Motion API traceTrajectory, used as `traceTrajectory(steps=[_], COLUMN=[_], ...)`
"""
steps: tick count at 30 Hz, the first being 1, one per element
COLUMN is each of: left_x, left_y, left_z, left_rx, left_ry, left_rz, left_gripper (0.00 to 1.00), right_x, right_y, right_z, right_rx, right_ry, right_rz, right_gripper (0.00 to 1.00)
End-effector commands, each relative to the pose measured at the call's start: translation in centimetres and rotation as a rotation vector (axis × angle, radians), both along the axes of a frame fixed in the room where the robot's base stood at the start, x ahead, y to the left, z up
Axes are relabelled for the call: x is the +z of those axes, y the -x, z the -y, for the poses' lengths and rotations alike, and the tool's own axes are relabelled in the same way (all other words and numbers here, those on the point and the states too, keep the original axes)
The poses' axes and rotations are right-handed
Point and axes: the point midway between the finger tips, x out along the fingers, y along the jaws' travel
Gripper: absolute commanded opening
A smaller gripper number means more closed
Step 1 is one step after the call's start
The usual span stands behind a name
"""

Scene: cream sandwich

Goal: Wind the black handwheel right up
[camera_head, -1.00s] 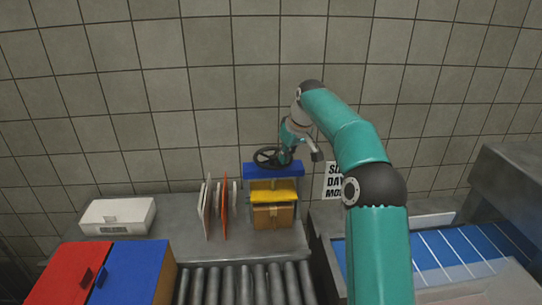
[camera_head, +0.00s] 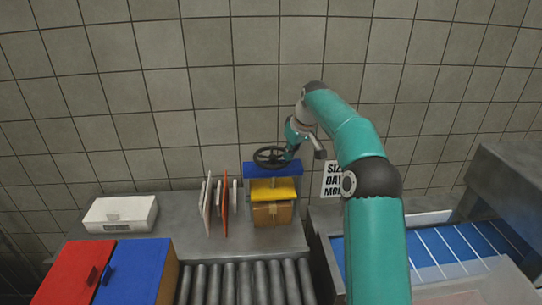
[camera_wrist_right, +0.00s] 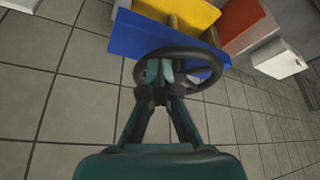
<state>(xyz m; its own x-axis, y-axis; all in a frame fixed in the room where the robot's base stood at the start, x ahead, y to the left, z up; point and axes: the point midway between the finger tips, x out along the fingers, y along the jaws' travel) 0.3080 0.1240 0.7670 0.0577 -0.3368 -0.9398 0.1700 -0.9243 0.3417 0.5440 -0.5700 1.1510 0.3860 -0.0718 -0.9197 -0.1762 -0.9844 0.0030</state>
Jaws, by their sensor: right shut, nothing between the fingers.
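The black handwheel (camera_head: 270,157) lies flat on top of a blue crossbar (camera_head: 260,171) of a press-like stand against the wall. A yellow plate (camera_head: 273,189) sits under the crossbar, above a brown box-like part (camera_head: 272,213). My right gripper (camera_head: 291,153) is at the wheel's right side, fingers pointing down. In the right wrist view its shut fingertips (camera_wrist_right: 158,71) overlap the near part of the wheel, inside the rim's outline (camera_wrist_right: 216,70). Nothing shows between them. Whether they touch rim or spoke is unclear. My left gripper is out of view.
Upright thin boards (camera_head: 225,205) stand left of the press. A white box (camera_head: 120,214) lies further left. A roller conveyor (camera_head: 245,284) runs in front, beside red (camera_head: 73,272) and blue (camera_head: 133,272) panels. A sign (camera_head: 332,180) hangs on the wall at right.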

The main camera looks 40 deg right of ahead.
Motion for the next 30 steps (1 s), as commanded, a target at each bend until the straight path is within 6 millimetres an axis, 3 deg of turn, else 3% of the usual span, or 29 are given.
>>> traceTrajectory(steps=[1, 5, 16, 30], left_x=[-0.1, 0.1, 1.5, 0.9], left_y=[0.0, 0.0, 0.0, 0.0], left_z=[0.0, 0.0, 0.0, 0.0], left_rx=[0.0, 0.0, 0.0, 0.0], left_ry=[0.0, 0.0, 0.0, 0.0], left_rz=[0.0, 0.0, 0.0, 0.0], left_gripper=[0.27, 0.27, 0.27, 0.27], right_x=[-0.8, -0.4, 2.2, 2.2], right_y=[0.0, 0.0, -0.1, -0.4], right_z=[-0.1, -0.1, -0.1, -1.0], right_rx=[0.002, 0.002, 0.001, 0.003], right_ry=[-0.006, -0.007, -0.003, -0.002], right_rz=[-0.012, -0.011, -0.004, -0.001], right_gripper=[0.0, 0.0, 0.0, 0.0])
